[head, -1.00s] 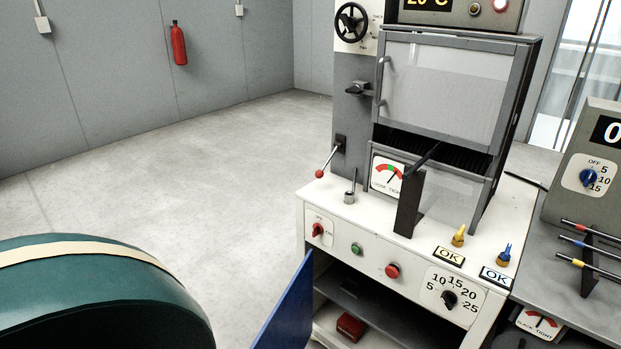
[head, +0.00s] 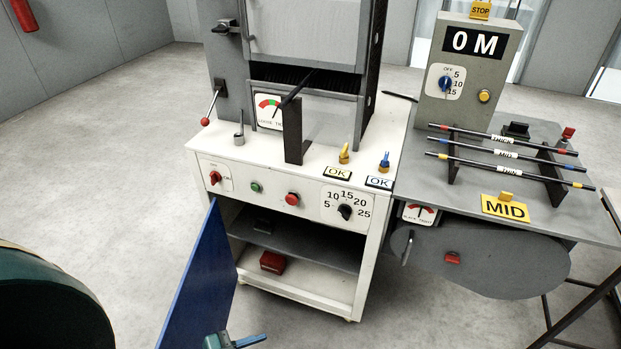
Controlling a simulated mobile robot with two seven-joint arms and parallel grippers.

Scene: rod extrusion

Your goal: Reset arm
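Neither of my grippers shows clearly in the head view, and I cannot make out either arm. A teal piece with a blue lever (head: 237,341) is cut off at the bottom edge; I cannot tell what it belongs to. The white extrusion bench (head: 330,176) stands in the middle with a grey oven-like cabinet (head: 305,35) on it. A black rod (head: 297,88) comes out of the cabinet toward an upright dark plate (head: 292,132). The red-knobbed lever (head: 209,108) is at the cabinet's left.
A blue panel (head: 200,275) stands open at the bench's left front. A dark green rounded body (head: 50,300) fills the lower left corner. At right, a grey table (head: 455,220) carries a rack of three rods (head: 500,140) and a 0 M display box (head: 468,55). The floor at left is clear.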

